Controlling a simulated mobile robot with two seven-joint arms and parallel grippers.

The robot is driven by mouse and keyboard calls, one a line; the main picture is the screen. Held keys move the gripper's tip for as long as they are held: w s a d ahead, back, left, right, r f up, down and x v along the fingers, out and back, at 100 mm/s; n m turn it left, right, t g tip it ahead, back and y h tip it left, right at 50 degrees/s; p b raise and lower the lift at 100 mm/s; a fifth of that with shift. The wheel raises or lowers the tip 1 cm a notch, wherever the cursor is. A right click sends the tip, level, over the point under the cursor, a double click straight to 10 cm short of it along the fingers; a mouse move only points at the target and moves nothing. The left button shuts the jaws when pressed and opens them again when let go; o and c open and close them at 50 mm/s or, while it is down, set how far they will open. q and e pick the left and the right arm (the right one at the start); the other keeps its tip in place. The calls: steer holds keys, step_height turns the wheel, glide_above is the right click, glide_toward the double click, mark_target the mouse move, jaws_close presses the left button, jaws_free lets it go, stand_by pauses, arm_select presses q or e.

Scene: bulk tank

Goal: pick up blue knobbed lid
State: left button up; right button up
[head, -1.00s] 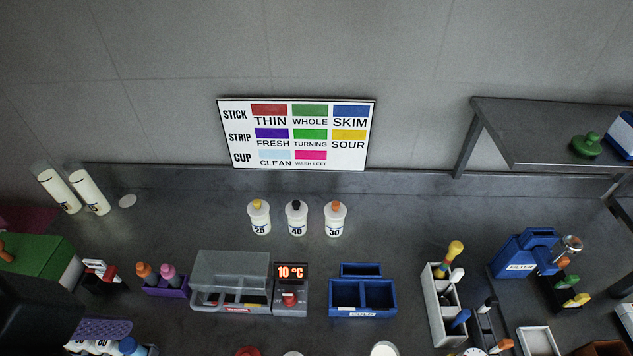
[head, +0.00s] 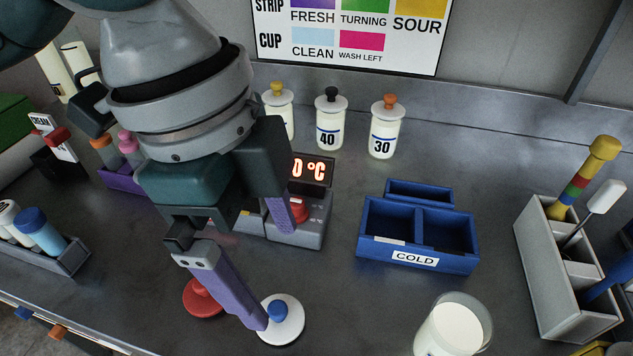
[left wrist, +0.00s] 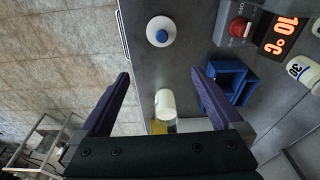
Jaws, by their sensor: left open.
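The blue knobbed lid, a round white disc (head: 290,335) with a blue knob, lies flat on the grey counter near its front edge. In the left wrist view the lid (left wrist: 153,38) appears ahead of the jaws and roughly centred between them. My left gripper (head: 272,272) is open and empty above the counter. Its near purple finger overlaps the lid's left edge in the head view; the gap between finger and lid is hard to judge. Both fingers also show in the left wrist view (left wrist: 161,76). My right gripper is out of view.
A red knobbed lid (head: 203,300) lies just left, partly behind my finger. A glass of milk (head: 453,327) stands to the right. Behind are a blue COLD box (head: 418,263), a temperature unit (head: 309,232) and knobbed bottles (head: 385,135). A grey rack (head: 560,285) stands at right.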

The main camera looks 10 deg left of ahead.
mark_target(277, 308)
arm_select(q)
steer(key=f, duration=0.1)
steer(key=a+f+b, duration=0.1)
steer(key=w+f, duration=0.1)
steer(key=shift+a+f+m+y+b, duration=0.15)
steer(key=shift+a+m+y+b, duration=0.15)
steer(key=shift+b, duration=0.1)
steer(key=shift+f, duration=0.3)
steer(key=f, duration=0.3)
steer(key=f+b, duration=0.1)
steer(key=f, duration=0.2)
steer(key=d+f, duration=0.1)
steer(key=f, duration=0.2)
steer(key=shift+s, duration=0.1)
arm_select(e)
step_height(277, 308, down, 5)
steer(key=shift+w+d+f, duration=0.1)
arm_select(q)
steer(key=shift+c, duration=0.4)
steer(key=c, duration=1.2)
steer(key=shift+o, duration=0.2)
steer(key=shift+r, duration=0.1)
